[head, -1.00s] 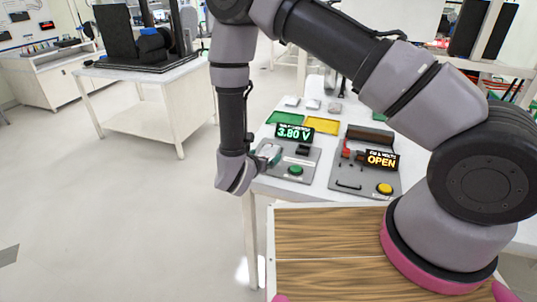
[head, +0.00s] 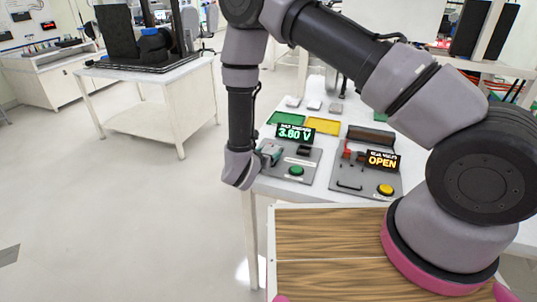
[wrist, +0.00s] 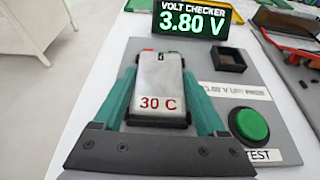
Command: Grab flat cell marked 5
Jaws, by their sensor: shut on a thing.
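A silver flat cell (wrist: 158,72) with a red "30 C" mark lies between the teal fingers of my gripper (wrist: 160,92) in the wrist view; no 5 can be read on it. My gripper is shut on it, one finger along each long side. The cell is over the left part of the grey volt checker panel (wrist: 222,88); I cannot tell whether it rests on it. The checker display (wrist: 194,22) reads 3.80 V. In the head view, my gripper (head: 269,153) is at the checker's left side, and the cell is barely visible.
A green button (wrist: 249,124) is right of the cell. Behind the checker are a green tray (head: 286,118) and a yellow tray (head: 322,125), with several small pale blocks (head: 313,105) beyond. To the right stands a panel with an OPEN display (head: 382,161) and yellow button (head: 385,189).

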